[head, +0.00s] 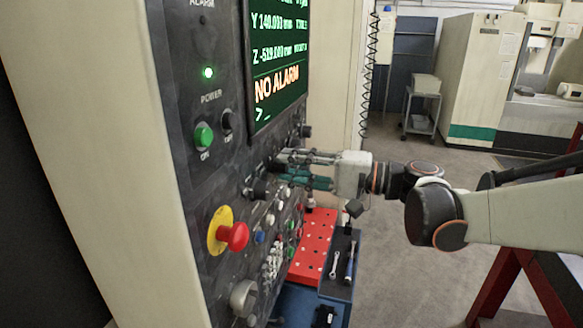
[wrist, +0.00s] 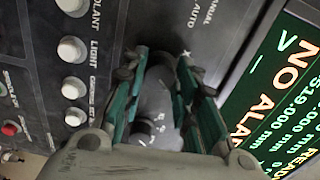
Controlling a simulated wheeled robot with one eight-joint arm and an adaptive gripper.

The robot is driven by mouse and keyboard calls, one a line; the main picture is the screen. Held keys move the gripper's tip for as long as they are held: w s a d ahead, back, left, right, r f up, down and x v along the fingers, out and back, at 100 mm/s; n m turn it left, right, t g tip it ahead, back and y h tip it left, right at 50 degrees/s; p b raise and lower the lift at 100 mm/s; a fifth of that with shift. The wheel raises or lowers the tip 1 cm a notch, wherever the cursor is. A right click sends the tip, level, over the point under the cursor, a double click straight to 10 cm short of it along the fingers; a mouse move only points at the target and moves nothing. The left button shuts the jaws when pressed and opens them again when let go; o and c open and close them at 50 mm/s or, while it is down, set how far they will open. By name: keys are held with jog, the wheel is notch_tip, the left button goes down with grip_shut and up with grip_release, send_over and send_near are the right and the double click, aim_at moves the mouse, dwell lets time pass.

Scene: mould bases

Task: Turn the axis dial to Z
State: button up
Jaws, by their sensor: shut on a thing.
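White marks show at the dial's lower edge, too small to read. A small white mark beside the right fingertip looks like an X. The way the dial points is hard to tell. In the head view my gripper (head: 280,168) reaches in from the right against the panel below the screen, and its fingers hide the dial there.
The panel (head: 180,150) has a red emergency button (head: 232,236) on a yellow ring, and a green button (head: 203,138). White push buttons (wrist: 72,50) lie left of the dial in the wrist view. The screen (head: 278,62) reads NO ALARM. A red perforated plate (head: 312,245) lies below my gripper.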

jog(key=shift+m, duration=0.3)
jog(key=o, duration=1.1)
jog(key=shift+c, duration=0.2)
jog(key=v, duration=1.2)
